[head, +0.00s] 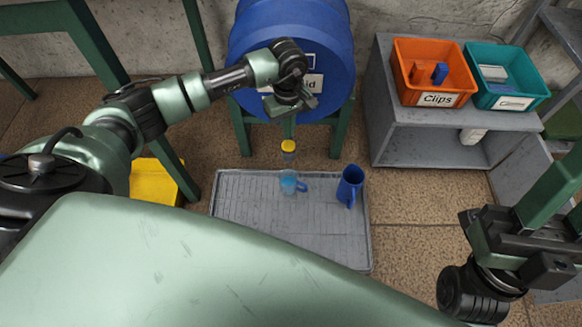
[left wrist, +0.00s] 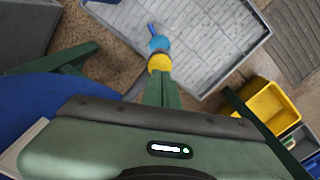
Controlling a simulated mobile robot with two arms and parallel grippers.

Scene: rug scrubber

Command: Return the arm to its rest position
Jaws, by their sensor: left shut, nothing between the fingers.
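My left arm reaches in from the left in the head view. Its gripper (head: 289,130) points down in front of the blue drum, its fingers together and empty. In the left wrist view the shut fingers (left wrist: 161,80) line up with a yellow-topped item (left wrist: 159,62); I cannot tell whether they touch. In the head view the yellow top (head: 288,146) is just below the fingertips. My right gripper (head: 545,195) is at the right edge, fingers pointing up and partly cut off; its opening is unclear.
A grey ribbed tray (head: 235,215) lies on the floor with a small light-blue cup (head: 289,184) and a blue pitcher (head: 350,187). The blue drum (head: 262,45) stands behind. A grey shelf (head: 400,143) at right holds orange (head: 455,58) and teal (head: 540,82) bins. A yellow bin (head: 150,186) is at left.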

